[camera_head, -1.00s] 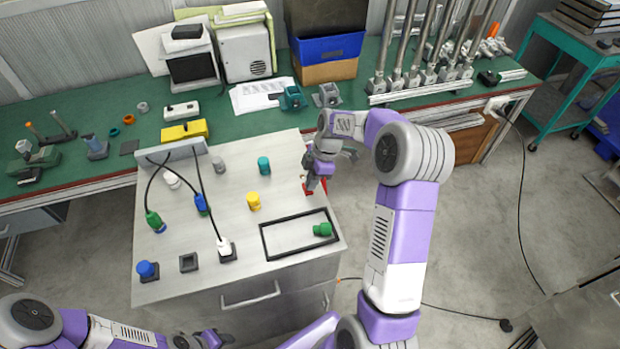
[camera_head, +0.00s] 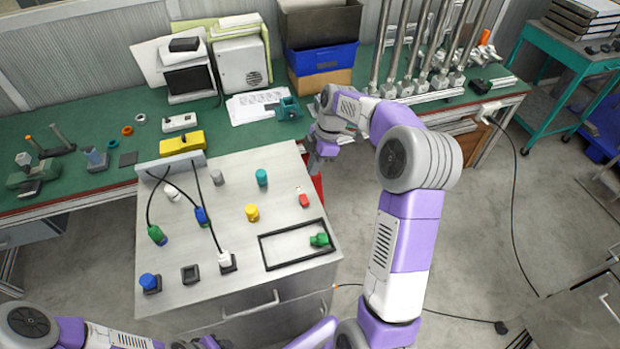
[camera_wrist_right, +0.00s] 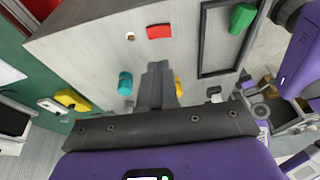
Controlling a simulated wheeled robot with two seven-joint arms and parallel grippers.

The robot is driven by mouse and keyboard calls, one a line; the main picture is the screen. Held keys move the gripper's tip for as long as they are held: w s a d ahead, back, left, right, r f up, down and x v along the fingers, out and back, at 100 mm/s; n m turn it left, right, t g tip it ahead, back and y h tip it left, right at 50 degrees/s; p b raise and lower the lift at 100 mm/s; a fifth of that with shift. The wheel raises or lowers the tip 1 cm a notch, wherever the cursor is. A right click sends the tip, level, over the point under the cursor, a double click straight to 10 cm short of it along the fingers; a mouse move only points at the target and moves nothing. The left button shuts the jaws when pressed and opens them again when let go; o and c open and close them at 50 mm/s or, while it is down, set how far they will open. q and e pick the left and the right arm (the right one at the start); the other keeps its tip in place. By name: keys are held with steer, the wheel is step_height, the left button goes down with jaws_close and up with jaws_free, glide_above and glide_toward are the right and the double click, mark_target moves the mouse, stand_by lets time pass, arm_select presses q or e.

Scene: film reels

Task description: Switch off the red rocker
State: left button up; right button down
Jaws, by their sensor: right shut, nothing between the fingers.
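The red rocker (camera_head: 304,200) sits on the right part of the light grey panel top (camera_head: 225,235), with a small pale patch beside it. It also shows in the right wrist view as a red block (camera_wrist_right: 159,31). My right gripper (camera_head: 316,170) hangs near the panel's back right corner, behind the rocker and apart from it. In the wrist view its fingers (camera_wrist_right: 158,80) are together and empty. My left gripper (camera_head: 200,343) is partly cut off at the bottom edge; its jaws cannot be made out.
Teal (camera_head: 262,177) and yellow (camera_head: 252,212) knobs stand left of the rocker. A black frame (camera_head: 275,262) with a green knob (camera_head: 319,240) lies in front. Cabled plugs (camera_head: 201,216), a blue button (camera_head: 150,283) and a black square socket (camera_head: 190,274) are further left. A green bench runs behind.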

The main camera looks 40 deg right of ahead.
steer(key=shift+v, duration=1.55)
steer(key=shift+w+f, duration=0.1)
steer(key=shift+w, duration=0.05)
